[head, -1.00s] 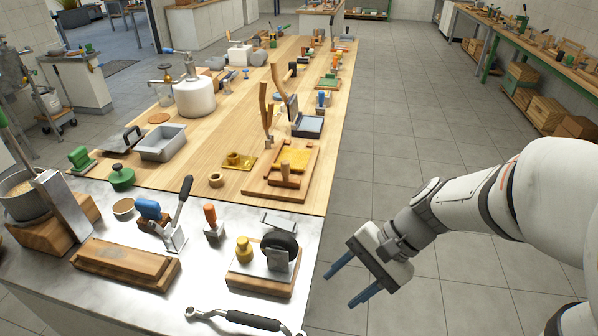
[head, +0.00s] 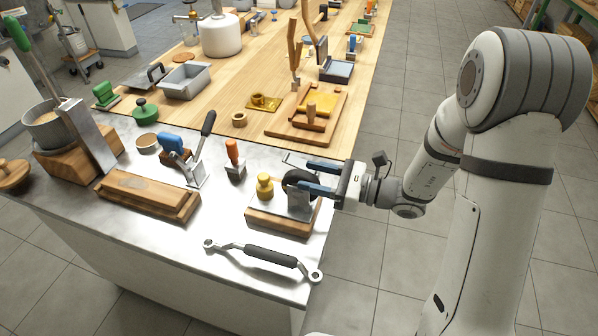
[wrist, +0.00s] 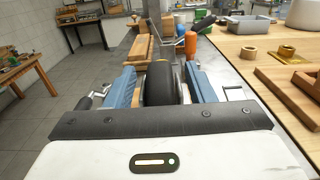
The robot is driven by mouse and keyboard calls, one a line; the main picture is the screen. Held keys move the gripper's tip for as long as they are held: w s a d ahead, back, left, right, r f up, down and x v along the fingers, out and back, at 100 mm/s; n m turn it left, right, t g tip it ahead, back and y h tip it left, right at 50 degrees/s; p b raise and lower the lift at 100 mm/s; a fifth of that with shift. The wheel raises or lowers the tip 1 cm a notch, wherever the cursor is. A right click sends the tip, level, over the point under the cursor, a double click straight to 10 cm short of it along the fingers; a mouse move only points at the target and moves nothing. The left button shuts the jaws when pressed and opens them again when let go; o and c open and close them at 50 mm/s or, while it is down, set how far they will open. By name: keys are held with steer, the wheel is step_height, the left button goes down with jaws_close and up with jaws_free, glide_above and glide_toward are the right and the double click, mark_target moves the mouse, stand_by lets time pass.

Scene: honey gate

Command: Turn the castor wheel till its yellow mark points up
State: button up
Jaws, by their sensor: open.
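The black castor wheel (head: 293,177) stands upright in a grey metal bracket (head: 299,205) on a wooden block (head: 276,220) near the counter's right edge. My gripper (head: 302,173) is open at the wheel, reaching in from the right. In the wrist view the wheel (wrist: 160,84) lies between my two blue fingers (wrist: 161,90), with a visible gap on each side. In the head view my fingers hide part of the wheel.
An orange-handled tool (head: 234,160) is further left, and a long wrench-like bar (head: 270,257) lies in front. Open floor is to the right.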

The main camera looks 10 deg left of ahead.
steer(key=shift+w+a, duration=0.1)
steer(key=shift+a, duration=1.55)
steer(key=c, duration=1)
steer(key=shift+o, duration=0.2)
steer(key=shift+d+f+y+b, duration=0.15)
steer(key=shift+f+y+b, duration=0.15)
steer(key=shift+b, duration=0.4)
steer(key=shift+d+r+y+b, duration=0.15)
steer(key=shift+r+y+b, duration=0.15)
steer(key=shift+y+b, duration=0.2)
steer(key=o, duration=1)
steer(key=shift+c, duration=0.2)
